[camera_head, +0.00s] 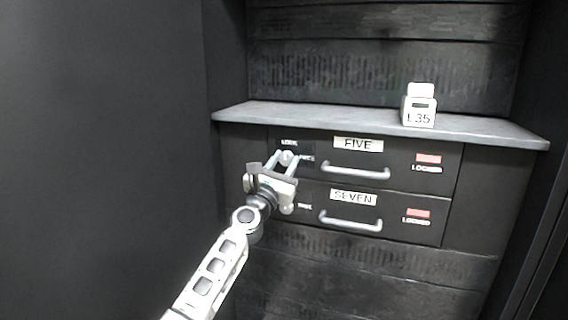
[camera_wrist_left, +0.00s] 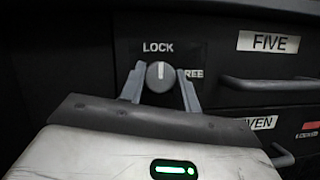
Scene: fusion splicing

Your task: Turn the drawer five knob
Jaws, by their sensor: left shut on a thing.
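Drawer five (camera_head: 392,156) carries a white FIVE label (camera_head: 357,144), a grey bar handle (camera_head: 355,173) and a red LOCKED marker (camera_head: 428,159). Its round grey knob (camera_wrist_left: 159,76) sits at the drawer's left, between the words LOCK above and FREE at right. The knob's white line points up, toward LOCK. My left gripper (camera_head: 287,160) is at the knob, its two fingers on either side and shut on it. The left wrist view also shows these fingers (camera_wrist_left: 160,85) flanking the knob. My right gripper is not in view.
Drawer seven (camera_head: 390,211) lies just below, with its own handle (camera_head: 350,222) and a red LOCKED marker; its knob is partly hidden by my gripper. A grey shelf (camera_head: 310,117) juts out above the drawers. A white block marked L35 (camera_head: 419,110) stands on it.

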